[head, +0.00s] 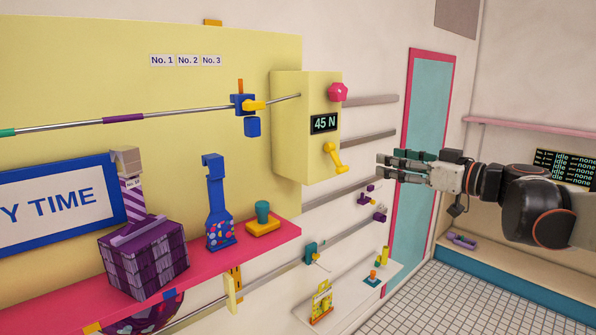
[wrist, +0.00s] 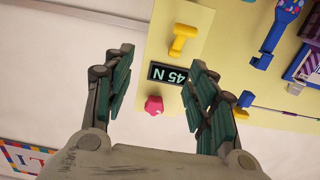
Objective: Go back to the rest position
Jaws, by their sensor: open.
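My gripper (head: 385,168) is at the right of the head view, pointing left, open and empty. It is in the air in front of the wall, to the right of a yellow box. In the wrist view both fingers of my gripper (wrist: 158,100) are spread wide with nothing between them touching. Beyond them the wrist view shows, upside down, the box's display (wrist: 170,74) reading 45 N, its pink knob (wrist: 153,105) and its yellow lever (wrist: 183,40).
The yellow box (head: 290,130) juts from the yellow panel. A thin metal rod (head: 190,110) crosses the panel. A low white shelf (head: 350,312) stands below.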

